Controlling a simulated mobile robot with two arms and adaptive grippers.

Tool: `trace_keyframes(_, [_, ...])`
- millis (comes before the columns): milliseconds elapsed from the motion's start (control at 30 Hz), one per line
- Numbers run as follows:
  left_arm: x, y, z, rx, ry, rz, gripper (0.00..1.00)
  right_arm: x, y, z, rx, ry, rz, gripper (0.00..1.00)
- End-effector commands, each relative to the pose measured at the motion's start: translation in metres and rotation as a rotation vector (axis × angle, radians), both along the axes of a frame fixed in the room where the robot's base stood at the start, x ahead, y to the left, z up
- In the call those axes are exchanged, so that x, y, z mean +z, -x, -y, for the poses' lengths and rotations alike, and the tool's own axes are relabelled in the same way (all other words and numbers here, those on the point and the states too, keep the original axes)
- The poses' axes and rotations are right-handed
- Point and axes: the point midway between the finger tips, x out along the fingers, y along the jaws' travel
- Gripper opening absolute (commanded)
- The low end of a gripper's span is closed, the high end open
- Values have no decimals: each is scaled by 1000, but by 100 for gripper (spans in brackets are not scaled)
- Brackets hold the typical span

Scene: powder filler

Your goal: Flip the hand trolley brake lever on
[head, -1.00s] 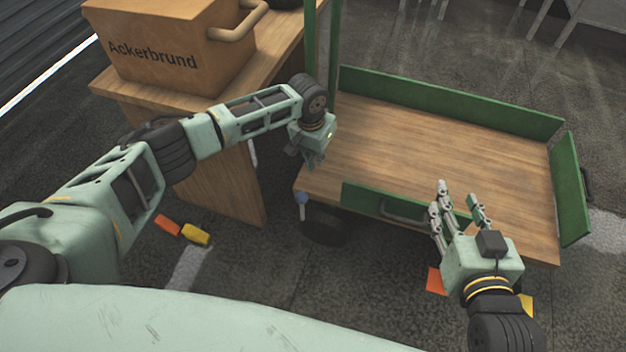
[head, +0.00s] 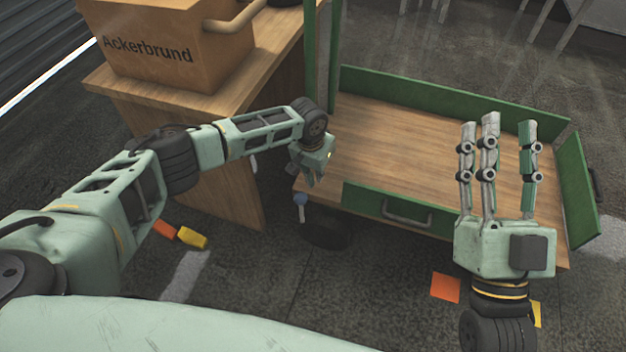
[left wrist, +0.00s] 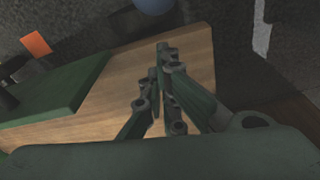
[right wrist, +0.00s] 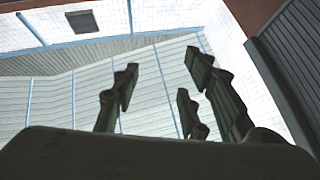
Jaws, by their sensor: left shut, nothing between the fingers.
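The hand trolley (head: 430,150) has a wooden deck and green side panels. The knob also shows at the top edge of the left wrist view (left wrist: 153,4). My left gripper (head: 312,182) is shut and empty, fingers pointing down just above and beside the lever; I cannot tell whether they touch. My right gripper (head: 498,125) is open and empty, fingers up, in front of the deck's right part. The right wrist view shows only its fingers (right wrist: 165,90) against wall and ceiling.
A wooden table (head: 190,115) with a cardboard box (head: 150,50) stands left of the trolley, close to my left arm. A green post (head: 335,50) rises at the trolley's left end. Orange (head: 446,287) and yellow (head: 193,238) pieces lie on the floor.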

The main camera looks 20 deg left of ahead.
Motion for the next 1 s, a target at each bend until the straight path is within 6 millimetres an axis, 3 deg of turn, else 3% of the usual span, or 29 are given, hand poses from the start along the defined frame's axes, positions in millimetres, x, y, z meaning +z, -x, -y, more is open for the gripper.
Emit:
trace_keyframes(300, [4,23,-5,-1,-1,-2,0,-1,-1,0,-1,3,-10,40])
trace_keyframes(867, [5,25,-6,0,0,0,0,-2,-3,0,-1,7,-23,40])
trace_keyframes(1000, [7,26,-8,0,1,7,0,-18,-13,0,-7,34,-117,40])
